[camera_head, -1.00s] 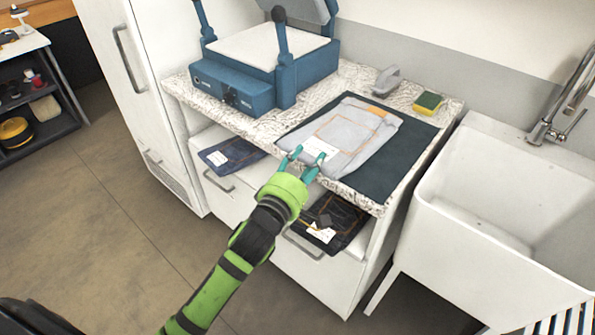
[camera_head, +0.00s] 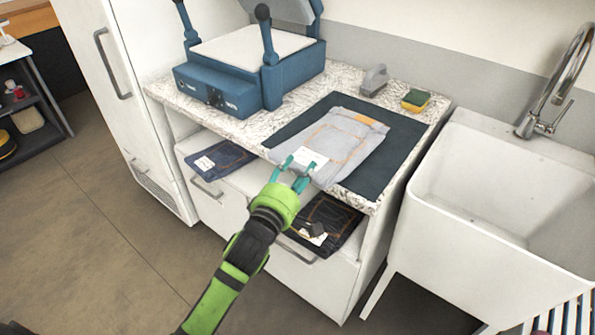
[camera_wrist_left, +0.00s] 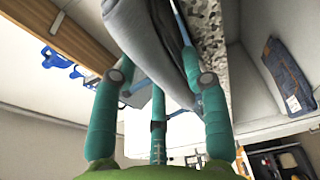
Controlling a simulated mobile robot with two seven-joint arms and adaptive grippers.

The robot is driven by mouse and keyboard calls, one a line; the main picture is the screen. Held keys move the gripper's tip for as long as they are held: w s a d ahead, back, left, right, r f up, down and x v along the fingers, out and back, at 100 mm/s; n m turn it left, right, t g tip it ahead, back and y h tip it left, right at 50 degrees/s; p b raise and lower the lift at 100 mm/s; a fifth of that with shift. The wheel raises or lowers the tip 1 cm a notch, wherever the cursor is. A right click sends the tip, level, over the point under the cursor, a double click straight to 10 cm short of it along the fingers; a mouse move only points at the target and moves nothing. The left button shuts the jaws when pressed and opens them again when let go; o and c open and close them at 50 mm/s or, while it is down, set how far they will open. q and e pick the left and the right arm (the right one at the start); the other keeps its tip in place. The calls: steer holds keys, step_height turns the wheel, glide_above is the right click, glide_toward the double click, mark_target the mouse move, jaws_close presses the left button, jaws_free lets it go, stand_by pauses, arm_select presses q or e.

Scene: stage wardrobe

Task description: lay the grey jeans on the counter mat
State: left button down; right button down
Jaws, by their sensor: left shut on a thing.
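The folded light grey jeans (camera_head: 345,140), with orange stitching and a white label, show over the dark counter mat (camera_head: 385,178). Bare mat shows to their right and in a strip along their left and far sides. My left gripper (camera_head: 295,171) is shut on the near end of the jeans, by the counter's front edge. In the left wrist view, the grey cloth (camera_wrist_left: 165,45) lies between its teal fingers. I cannot tell whether the far part of the jeans touches the mat. My right gripper is not in view.
A blue heat press (camera_head: 245,75) stands at the left of the speckled counter (camera_head: 240,129). A grey-handled tool (camera_head: 374,80) and a sponge (camera_head: 415,100) lie behind the mat. A white sink (camera_head: 480,200) is right.

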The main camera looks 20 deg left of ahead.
arm_select(q)
steer(key=shift+f+b, duration=0.3)
steer(key=shift+f, duration=0.05)
stand_by(0.3)
steer(key=c, duration=0.6)
jaws_free()
steer(key=shift+o, duration=1.1)
steer(key=shift+f, duration=0.15)
steer(key=o, duration=0.4)
steer(key=shift+s, duration=0.1)
steer(key=shift+s+a+p, duration=0.25)
steer(key=shift+s+p, duration=0.05)
steer(key=shift+s, duration=0.3)
steer(key=shift+s+a+p, duration=0.2)
steer(key=shift+s+p, duration=0.05)
steer(key=shift+s, duration=0.35)
steer(key=s+a, duration=0.1)
steer(key=s, duration=0.1)
steer(key=s+a+p, duration=0.1)
steer(key=s, duration=0.2)
steer(key=s+a+p, duration=0.1)
steer(key=s, duration=0.2)
